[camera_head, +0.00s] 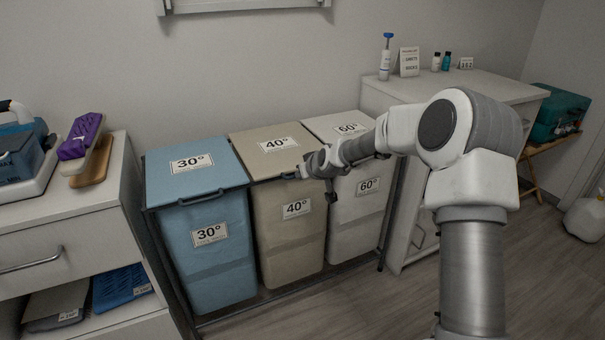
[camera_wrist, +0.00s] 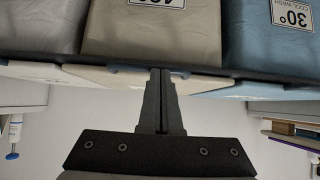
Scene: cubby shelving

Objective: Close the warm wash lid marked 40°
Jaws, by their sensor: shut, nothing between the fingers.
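The beige lid marked 40° (camera_head: 272,146) lies flat and looks level across the top of the beige bin (camera_head: 288,224), between the blue and white bins. My gripper (camera_head: 287,176) is at the front edge of this lid, with its wrist covering the front right corner. In the wrist view, which is upside down, my gripper (camera_wrist: 160,74) has its two dark fingers together and empty. The fingertips are at the lid's front edge, by the bluish-grey handle (camera_wrist: 132,70). I cannot tell whether they touch it.
The blue 30° lid (camera_head: 193,168) lies flat at left and the white 60° lid (camera_head: 338,128) at right. A dark frame (camera_head: 263,301) holds the bins. A left cabinet (camera_head: 60,235) and a right cabinet (camera_head: 460,92) flank them. The floor in front is clear.

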